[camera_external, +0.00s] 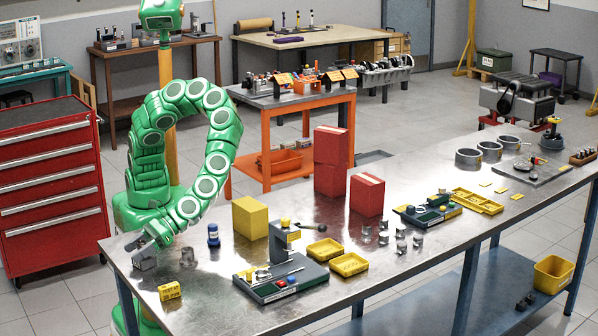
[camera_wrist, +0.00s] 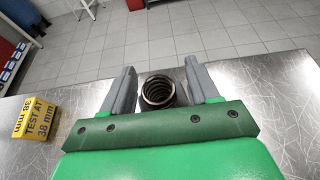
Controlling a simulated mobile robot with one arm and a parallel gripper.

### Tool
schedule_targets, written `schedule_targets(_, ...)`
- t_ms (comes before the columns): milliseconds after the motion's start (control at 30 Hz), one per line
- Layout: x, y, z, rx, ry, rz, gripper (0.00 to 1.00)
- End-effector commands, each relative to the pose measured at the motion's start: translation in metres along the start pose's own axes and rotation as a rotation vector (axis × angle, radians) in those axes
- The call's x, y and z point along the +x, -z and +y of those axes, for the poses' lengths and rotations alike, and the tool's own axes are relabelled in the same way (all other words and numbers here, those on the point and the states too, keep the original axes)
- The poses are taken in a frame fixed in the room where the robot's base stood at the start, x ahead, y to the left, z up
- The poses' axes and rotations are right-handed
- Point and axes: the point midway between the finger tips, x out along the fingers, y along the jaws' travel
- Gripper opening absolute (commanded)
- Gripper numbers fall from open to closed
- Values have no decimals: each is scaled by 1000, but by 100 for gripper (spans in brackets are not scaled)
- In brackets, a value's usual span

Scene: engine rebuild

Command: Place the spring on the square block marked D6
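The spring (camera_wrist: 158,91) is a dark metal coil, seen nearly end-on between the two grey fingers of my gripper (camera_wrist: 160,85) in the wrist view. A gap shows between the spring and the right finger; the left finger is close beside it. The fingers look open around the spring. In the external view my gripper (camera_external: 146,250) is low over the near left corner of the metal bench; the spring between its fingers is hard to make out there. I cannot read a D6 mark on any block.
A yellow block (camera_wrist: 37,118) marked "TEST AT 38 mm" stands left of the fingers in the wrist view.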

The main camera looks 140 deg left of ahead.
Motion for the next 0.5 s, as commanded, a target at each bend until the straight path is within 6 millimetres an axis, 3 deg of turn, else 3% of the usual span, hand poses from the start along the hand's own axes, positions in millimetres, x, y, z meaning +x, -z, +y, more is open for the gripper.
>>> schedule_targets(267, -1, -3, 0, 1, -1, 0, 60)
schedule_targets(500, -26, -2, 1, 1, -4, 3, 60)
